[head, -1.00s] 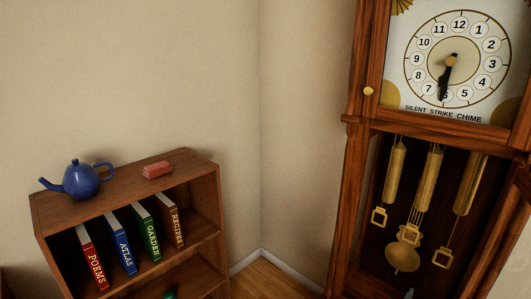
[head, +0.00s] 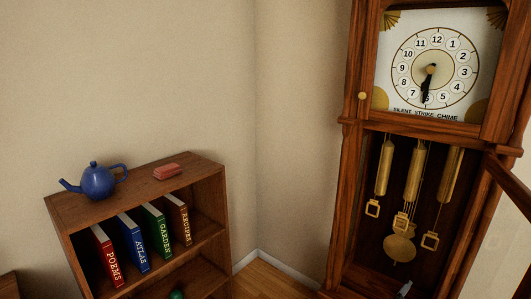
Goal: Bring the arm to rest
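My gripper and arm do not show in the head view, so I cannot see whether the gripper is open or shut. A tall wooden grandfather clock (head: 341,190) stands at the right. Its round white dial (head: 460,69) has a dark hand pointing down near the 6. Below the dial, brass weights (head: 413,172) and a round brass pendulum bob (head: 399,249) hang in the case. A wooden door (head: 510,187) stands swung out at the right edge.
A wooden bookcase (head: 215,190) stands at the left. A blue teapot (head: 98,182) and a reddish block (head: 167,172) sit on top. Several upright books (head: 132,243) and a green object (head: 177,294) are below. Bare floor (head: 265,281) shows between bookcase and clock.

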